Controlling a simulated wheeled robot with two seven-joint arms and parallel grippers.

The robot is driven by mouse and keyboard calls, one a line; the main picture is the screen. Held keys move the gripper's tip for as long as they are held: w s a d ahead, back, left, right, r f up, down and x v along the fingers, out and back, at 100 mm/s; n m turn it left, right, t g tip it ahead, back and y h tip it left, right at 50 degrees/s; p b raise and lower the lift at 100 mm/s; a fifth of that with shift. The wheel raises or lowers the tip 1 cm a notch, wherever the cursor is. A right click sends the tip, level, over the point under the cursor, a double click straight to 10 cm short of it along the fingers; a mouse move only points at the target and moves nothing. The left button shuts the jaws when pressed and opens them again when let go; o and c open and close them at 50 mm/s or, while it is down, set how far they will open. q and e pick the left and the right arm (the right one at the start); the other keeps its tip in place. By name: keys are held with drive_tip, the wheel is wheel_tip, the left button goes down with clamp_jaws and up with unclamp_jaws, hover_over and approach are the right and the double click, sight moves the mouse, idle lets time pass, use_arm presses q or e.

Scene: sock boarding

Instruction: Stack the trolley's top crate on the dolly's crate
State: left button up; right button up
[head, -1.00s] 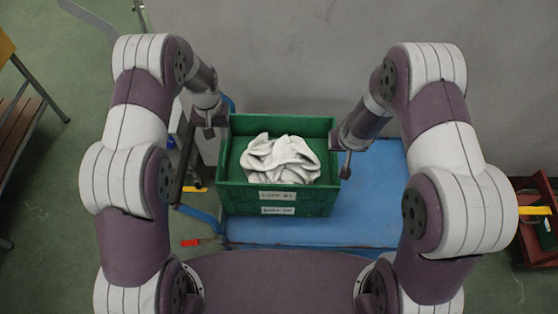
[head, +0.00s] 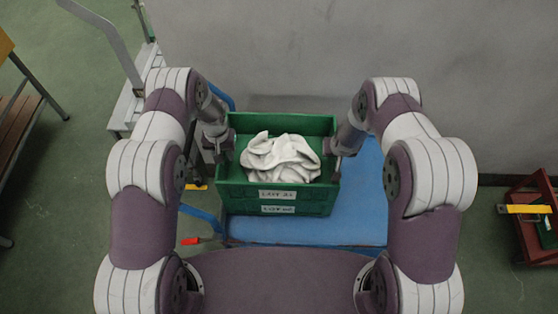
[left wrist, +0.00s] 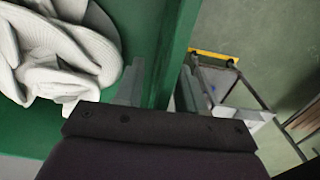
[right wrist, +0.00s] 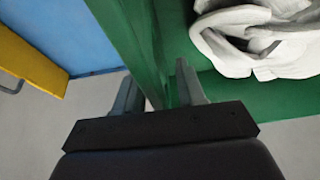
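The top green crate (head: 230,165) holds crumpled white socks (head: 280,158) and stands on another green crate (head: 310,208), each with a white label at the front. Both are on the blue trolley (head: 362,190). My left gripper (head: 224,150) is at the top crate's left wall; in the left wrist view its fingers (left wrist: 158,88) are apart, straddling that wall (left wrist: 165,60). My right gripper (head: 336,150) is at the right wall; in the right wrist view its fingers (right wrist: 160,92) are apart, either side of the wall (right wrist: 135,35). I cannot identify the dolly with its crate.
A red-brown frame (head: 530,205) with a yellow bar and something green stands on the floor at the right. A step stand (head: 125,108) is at the back left, a wooden bench (head: 20,120) at the far left. A grey wall closes the back. A red-handled tool (head: 195,240) lies left of the trolley.

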use_arm(q)
clamp_jaws()
use_arm(e)
clamp_jaws()
use_arm(q)
drive_tip(key=shift+w+r, duration=0.1)
use_arm(e)
drive_tip(key=shift+w+r, duration=0.1)
idle(0.9)
